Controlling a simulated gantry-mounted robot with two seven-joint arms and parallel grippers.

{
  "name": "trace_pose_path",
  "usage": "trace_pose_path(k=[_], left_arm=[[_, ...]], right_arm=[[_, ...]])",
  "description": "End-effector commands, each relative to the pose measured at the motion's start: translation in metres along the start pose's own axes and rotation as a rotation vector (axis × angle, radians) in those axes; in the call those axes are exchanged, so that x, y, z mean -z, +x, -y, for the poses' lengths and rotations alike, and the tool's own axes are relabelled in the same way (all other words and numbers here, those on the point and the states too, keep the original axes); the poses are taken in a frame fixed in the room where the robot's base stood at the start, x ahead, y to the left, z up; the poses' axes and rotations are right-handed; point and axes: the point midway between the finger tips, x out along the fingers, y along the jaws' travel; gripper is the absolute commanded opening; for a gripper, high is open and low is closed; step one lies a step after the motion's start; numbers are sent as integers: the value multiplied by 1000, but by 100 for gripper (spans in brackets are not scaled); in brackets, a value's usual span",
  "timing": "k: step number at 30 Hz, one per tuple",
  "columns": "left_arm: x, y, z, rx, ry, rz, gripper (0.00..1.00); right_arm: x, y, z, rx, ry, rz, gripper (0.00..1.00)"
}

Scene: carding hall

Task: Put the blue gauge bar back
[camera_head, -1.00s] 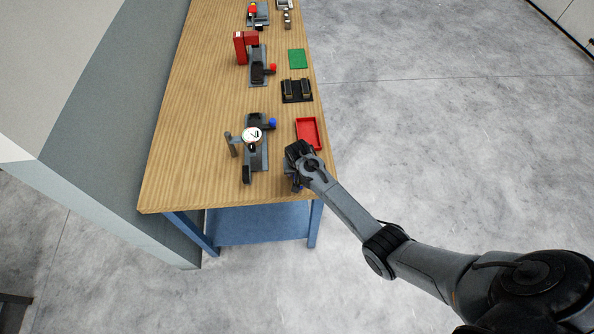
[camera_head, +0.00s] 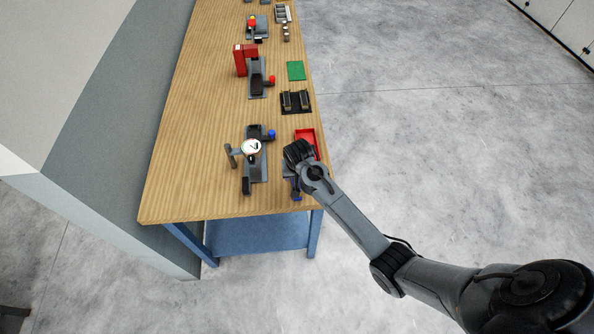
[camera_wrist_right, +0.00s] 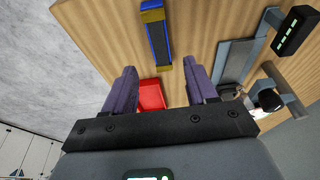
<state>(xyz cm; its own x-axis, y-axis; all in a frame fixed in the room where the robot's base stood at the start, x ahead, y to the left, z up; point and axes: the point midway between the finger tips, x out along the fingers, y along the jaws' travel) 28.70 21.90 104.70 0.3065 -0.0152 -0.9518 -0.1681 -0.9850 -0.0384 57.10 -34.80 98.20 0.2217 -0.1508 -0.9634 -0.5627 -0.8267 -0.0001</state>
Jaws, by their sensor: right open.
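A blue bar-shaped piece (camera_head: 296,188) lies near the front right corner of the table. It also shows in the right wrist view (camera_wrist_right: 149,40), with blue along one side, a dark grey face and brownish-yellow ends. It looks like the gauge bar. My right gripper (camera_head: 297,154) is above the table just beyond the bar, partly over the red tray (camera_head: 306,134). In the wrist view my right gripper (camera_wrist_right: 161,88) has its two fingers wide apart with nothing held between them. The red tray also shows beyond them (camera_wrist_right: 152,95). My left gripper is not in view.
A dial gauge (camera_head: 251,147) on a grey stand is left of my right gripper. Farther back are a black twin-block holder (camera_head: 296,101), a green plate (camera_head: 296,71) and a red-framed fixture (camera_head: 240,60). The wooden table (camera_head: 190,150) is clear on its left side.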

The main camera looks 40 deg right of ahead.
Motion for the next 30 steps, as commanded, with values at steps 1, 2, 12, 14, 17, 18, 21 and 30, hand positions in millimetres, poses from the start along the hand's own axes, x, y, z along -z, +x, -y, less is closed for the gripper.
trace_pose_path(k=[1, 2, 12, 14, 17, 18, 21, 30], left_arm=[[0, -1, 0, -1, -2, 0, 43], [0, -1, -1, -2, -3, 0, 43], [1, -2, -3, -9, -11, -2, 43], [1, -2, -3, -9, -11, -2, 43], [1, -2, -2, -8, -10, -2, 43], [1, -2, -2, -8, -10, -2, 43], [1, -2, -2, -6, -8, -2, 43], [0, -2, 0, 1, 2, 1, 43]], right_arm=[[0, -8, 0, 1, -1, -2, 57], [1, -12, 0, 1, -1, -2, 57], [-8, -33, -2, 0, -18, 0, 57], [-18, -33, -3, 3, -46, -1, 57], [-49, -33, -7, 12, -124, -4, 57], [-65, -34, -10, 18, -166, -7, 57], [-112, -43, -16, 41, -287, -13, 57], [-236, -105, -41, 137, -617, -33, 57]])
